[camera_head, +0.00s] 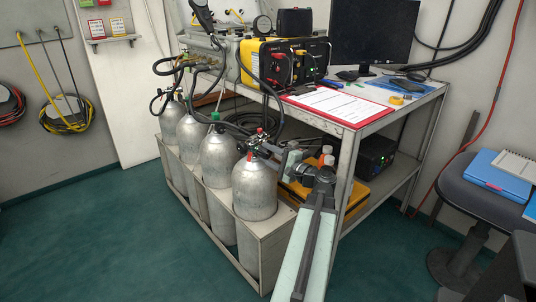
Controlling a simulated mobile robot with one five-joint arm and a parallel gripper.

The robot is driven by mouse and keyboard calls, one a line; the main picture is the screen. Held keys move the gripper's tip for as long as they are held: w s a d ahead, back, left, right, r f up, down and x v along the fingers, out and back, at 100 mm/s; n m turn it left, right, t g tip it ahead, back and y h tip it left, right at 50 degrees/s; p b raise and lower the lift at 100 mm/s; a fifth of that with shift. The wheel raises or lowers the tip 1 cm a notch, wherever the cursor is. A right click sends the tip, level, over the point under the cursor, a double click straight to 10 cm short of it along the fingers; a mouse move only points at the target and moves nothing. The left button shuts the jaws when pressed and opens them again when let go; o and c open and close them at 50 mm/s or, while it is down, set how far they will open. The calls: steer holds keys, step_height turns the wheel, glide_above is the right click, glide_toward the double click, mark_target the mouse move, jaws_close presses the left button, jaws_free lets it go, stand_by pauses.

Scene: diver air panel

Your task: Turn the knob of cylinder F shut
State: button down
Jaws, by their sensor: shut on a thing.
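Several grey metal cylinders stand in a row in a pale rack; no letter is readable on them, so I cannot tell which is F. The nearest cylinder (254,190) has a dark valve with a small red part (260,131) on top. My gripper (266,148) reaches in from the right at this valve, just above the cylinder's shoulder. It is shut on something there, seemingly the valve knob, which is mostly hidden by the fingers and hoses. The second cylinder (218,160) has a green knob (215,117) on top.
A metal table (349,140) stands behind, its front leg close to my arm. It carries a yellow panel box (254,60), a red clipboard (337,104) and a monitor (371,32). Black hoses hang over the cylinders. A stool (470,190) stands right; green floor is free left.

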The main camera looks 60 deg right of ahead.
steer(key=m, duration=0.4)
steer(key=shift+m, duration=0.4)
steer(key=m, duration=0.3)
steer(key=shift+a+m, duration=0.1)
steer(key=shift+m, duration=0.3)
steer(key=m+p, duration=0.1)
steer(key=m, duration=0.3)
steer(key=shift+g, duration=0.3)
steer(key=m, duration=0.9)
steer(key=shift+a+p, duration=0.1)
steer(key=shift+p, duration=0.25)
steer(key=m, duration=0.5)
steer(key=shift+m, duration=0.3)
steer(key=c, duration=0.9)
jaws_free()
